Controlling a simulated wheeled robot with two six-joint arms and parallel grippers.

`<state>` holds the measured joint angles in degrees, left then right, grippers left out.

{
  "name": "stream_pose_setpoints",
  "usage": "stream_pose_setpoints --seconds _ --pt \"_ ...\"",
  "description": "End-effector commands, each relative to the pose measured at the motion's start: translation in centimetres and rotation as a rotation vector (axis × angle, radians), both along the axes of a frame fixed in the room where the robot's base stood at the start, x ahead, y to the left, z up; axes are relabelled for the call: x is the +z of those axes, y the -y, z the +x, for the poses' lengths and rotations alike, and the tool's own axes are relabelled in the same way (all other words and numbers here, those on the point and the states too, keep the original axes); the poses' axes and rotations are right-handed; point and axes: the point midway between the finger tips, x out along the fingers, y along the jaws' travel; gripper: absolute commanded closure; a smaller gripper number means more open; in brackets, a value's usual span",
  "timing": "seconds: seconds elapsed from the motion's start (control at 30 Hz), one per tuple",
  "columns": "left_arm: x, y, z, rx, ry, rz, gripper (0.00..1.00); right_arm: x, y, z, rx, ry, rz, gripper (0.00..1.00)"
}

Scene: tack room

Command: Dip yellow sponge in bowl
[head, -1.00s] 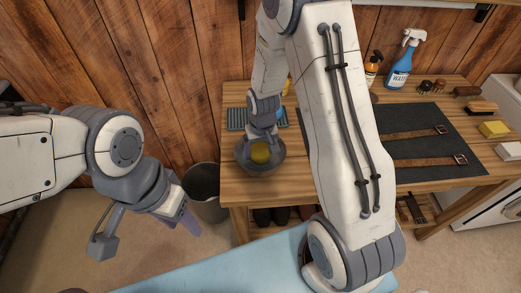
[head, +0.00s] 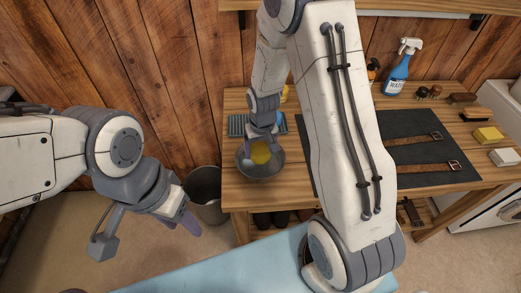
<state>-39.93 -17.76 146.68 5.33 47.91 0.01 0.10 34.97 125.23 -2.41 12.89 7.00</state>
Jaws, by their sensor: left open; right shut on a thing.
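A round yellow sponge (head: 261,152) is in my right gripper (head: 262,140), over the inside of the grey bowl (head: 261,173). The gripper points down and is shut on the sponge; its fingertips are partly hidden. The bowl stands at the left end of the wooden table. I cannot tell whether the sponge touches the liquid or the bowl's inside. My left gripper (head: 146,238) is open and empty, left of the table and the bin, well away from the bowl.
The wooden table (head: 240,194) also holds a blue rack (head: 236,125), a dark mat (head: 405,126) with leather straps, a blue spray bottle (head: 397,73), brushes and a yellow block (head: 488,135). A bin (head: 205,190) stands left of it. My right arm hides the table's middle.

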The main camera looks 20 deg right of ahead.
Motion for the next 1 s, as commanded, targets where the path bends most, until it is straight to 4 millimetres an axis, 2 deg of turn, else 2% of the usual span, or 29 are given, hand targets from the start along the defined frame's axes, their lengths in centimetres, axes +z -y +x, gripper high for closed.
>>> stream_pose_setpoints --seconds 0.03,0.8,1.0 --pt "0.9 0.0 0.0 0.000 0.000 0.000 0.50 1.0 0.0 0.0 0.000 0.000 0.000 0.70" --pt "7.3 0.0 0.0 0.001 0.000 0.000 0.50 8.7 0.0 0.0 0.000 0.000 0.000 0.70" --pt "7.6 0.0 0.0 -0.001 0.000 0.000 0.50 9.1 0.0 0.0 0.000 -0.001 0.000 0.70"
